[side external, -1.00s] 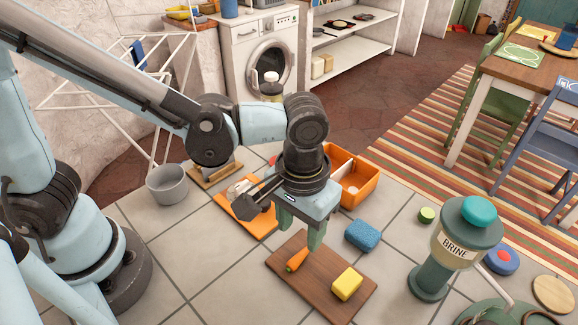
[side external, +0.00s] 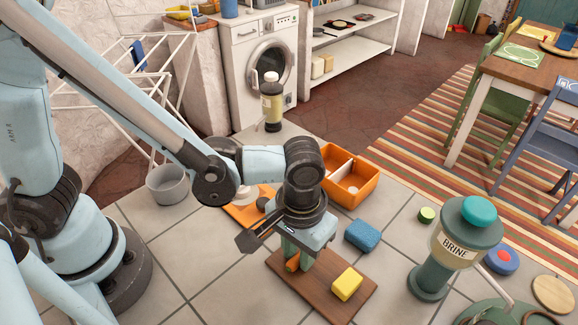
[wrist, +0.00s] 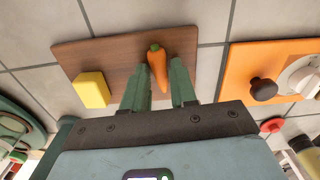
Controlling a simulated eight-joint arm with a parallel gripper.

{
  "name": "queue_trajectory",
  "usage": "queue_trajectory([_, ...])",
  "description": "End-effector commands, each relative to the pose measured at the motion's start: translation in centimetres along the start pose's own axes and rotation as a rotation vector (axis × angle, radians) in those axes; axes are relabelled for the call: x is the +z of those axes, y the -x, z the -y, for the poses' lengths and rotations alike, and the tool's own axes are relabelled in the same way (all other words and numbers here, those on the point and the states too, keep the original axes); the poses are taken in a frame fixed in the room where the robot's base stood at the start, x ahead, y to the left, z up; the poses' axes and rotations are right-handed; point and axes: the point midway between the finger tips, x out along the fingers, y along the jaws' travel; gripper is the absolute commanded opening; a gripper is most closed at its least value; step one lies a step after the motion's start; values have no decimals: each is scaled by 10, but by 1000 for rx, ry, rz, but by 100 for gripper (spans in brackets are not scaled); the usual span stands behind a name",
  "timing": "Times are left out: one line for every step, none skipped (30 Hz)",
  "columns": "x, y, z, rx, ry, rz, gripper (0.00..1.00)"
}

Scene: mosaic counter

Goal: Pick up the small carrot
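The small carrot (side external: 293,264) is orange and lies on the brown wooden board (side external: 324,295), near the board's left side. In the wrist view the carrot (wrist: 158,68), with its green top, lies between the two green fingers of my gripper (wrist: 159,82). A gap shows between the carrot and each finger. In the side view my gripper (side external: 297,256) is low over the board, pointing down, and its fingers partly hide the carrot. My gripper is open. Whether the fingertips touch the board is hard to tell.
A yellow block (side external: 347,284) lies on the same board, right of the carrot. A blue sponge (side external: 362,235) is behind it. An orange divided box (side external: 352,184) and an orange board (side external: 243,214) stand farther back. A brine dispenser (side external: 455,250) stands at the right.

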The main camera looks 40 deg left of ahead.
Motion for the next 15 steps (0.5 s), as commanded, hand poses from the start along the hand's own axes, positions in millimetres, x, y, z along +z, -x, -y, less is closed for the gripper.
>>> queue_trajectory([0, 0, 0, 0, 0, 0, 19])
queue_trajectory([0, 0, 0, 0, 0, 0, 14])
queue_trajectory([0, 0, 0, 0, 0, 0, 8])
queue_trajectory([0, 0, 0, 0, 0, 0, 4])
queue_trajectory([0, 0, 0, 0, 0, 0, 0])
queue_trajectory([0, 0, 0, 0, 0, 0, 0])
queue_trajectory([0, 0, 0, 0, 0, 0, 0])
queue_trajectory([0, 0, 0, 0, 0, 0, 0])
queue_trajectory([0, 0, 0, 0, 0, 0, 0])
queue_trajectory([0, 0, 0, 0, 0, 0, 0])
queue_trajectory([0, 0, 0, 0, 0, 0, 0])
queue_trajectory([0, 0, 0, 0, 0, 0, 0])
queue_trajectory([0, 0, 0, 0, 0, 0, 0])
queue_trajectory([0, 1, 0, 0, 0, 0, 0])
queue_trajectory([0, 1, 0, 0, 0, 0, 0])
